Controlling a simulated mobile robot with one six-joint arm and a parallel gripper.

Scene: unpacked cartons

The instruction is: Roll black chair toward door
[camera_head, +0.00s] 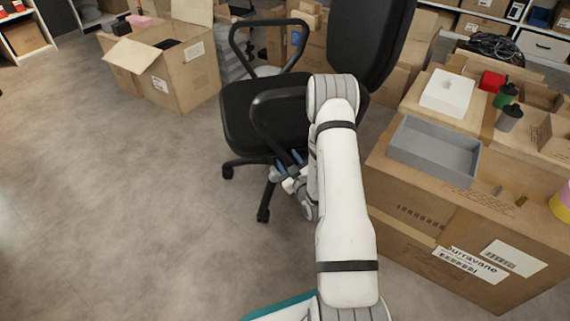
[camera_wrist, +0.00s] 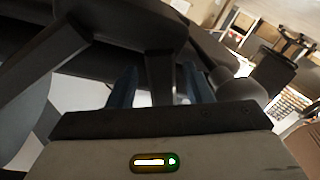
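The black chair (camera_head: 265,112) stands on the floor in the middle of the head view, with its backrest up at the right and its wheeled base partly hidden by my arm. My gripper (camera_head: 290,164) is low at the near side of the seat, by the near armrest. In the wrist view, the blue fingers of my gripper (camera_wrist: 160,88) are apart. A black bar of the chair (camera_wrist: 159,70) shows between them, with a gap visible on each side. No door shows in either view.
An open carton (camera_head: 185,80) stands at the back left. A large carton (camera_head: 440,230) with a grey tray (camera_head: 435,150) on top stands close on the right. Shelves and more boxes line the back. The floor (camera_head: 110,200) at the left and front left is clear.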

